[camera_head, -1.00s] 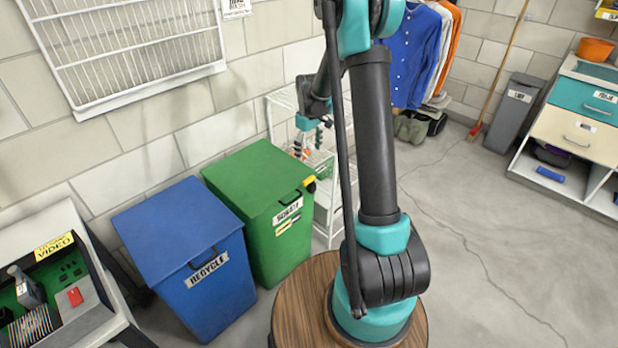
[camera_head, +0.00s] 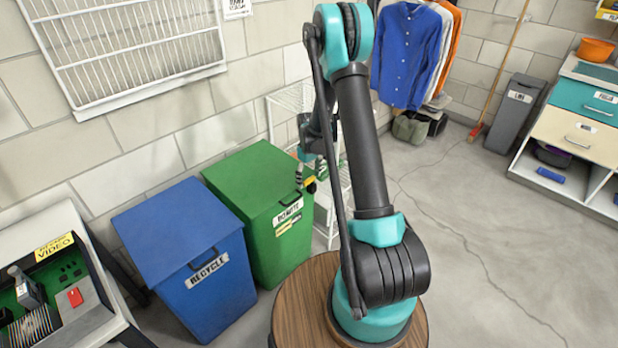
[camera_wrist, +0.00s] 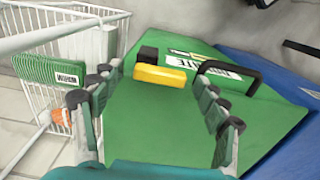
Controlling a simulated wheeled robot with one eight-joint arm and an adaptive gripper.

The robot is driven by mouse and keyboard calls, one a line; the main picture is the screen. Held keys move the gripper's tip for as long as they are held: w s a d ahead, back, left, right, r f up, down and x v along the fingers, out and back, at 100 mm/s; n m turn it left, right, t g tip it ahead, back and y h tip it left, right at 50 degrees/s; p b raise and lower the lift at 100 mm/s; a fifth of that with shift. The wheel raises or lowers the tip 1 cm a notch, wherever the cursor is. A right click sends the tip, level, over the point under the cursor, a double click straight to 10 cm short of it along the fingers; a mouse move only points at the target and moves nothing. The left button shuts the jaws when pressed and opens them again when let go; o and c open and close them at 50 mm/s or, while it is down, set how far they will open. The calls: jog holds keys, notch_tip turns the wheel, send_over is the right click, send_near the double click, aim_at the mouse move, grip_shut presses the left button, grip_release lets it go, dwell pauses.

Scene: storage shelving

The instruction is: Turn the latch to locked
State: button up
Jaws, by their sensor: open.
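The latch is a yellow bar with a black block, on the front of the green bin (camera_head: 247,195), beside the black handle. In the wrist view the yellow latch (camera_wrist: 160,76) lies ahead between my open fingers, with the black handle (camera_wrist: 232,72) to its right. My gripper (camera_wrist: 157,78) is open and empty, with its fingers spread to either side of the latch. In the head view my gripper (camera_head: 300,177) is just at the latch (camera_head: 311,187), over the bin's front right edge. I cannot tell whether the fingers touch the latch.
A blue recycle bin (camera_head: 190,255) stands left of the green bin. A white wire rack (camera_wrist: 45,60) with a green labelled box (camera_wrist: 50,72) and an orange item stands close beside my gripper. Open floor (camera_head: 480,250) lies to the right.

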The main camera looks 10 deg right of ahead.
jog(key=shift+c, duration=0.5)
jog(key=c, duration=1.1)
jog(key=shift+o, duration=0.2)
jog(key=shift+m, duration=0.4)
jog(key=m, duration=0.3)
jog(key=shift+w+a+m, duration=0.15)
jog(key=shift+w+m, duration=0.2)
jog(key=shift+m, duration=0.05)
jog(key=m, duration=0.4)
jog(key=shift+w+m, duration=0.3)
jog(key=shift+w, duration=0.1)
jog(key=m, duration=0.4)
jog(key=shift+w, duration=0.35)
jog(key=m, duration=0.4)
jog(key=shift+w+d+m, duration=0.25)
jog(key=shift+d+m, duration=0.05)
jog(key=shift+d, duration=0.05)
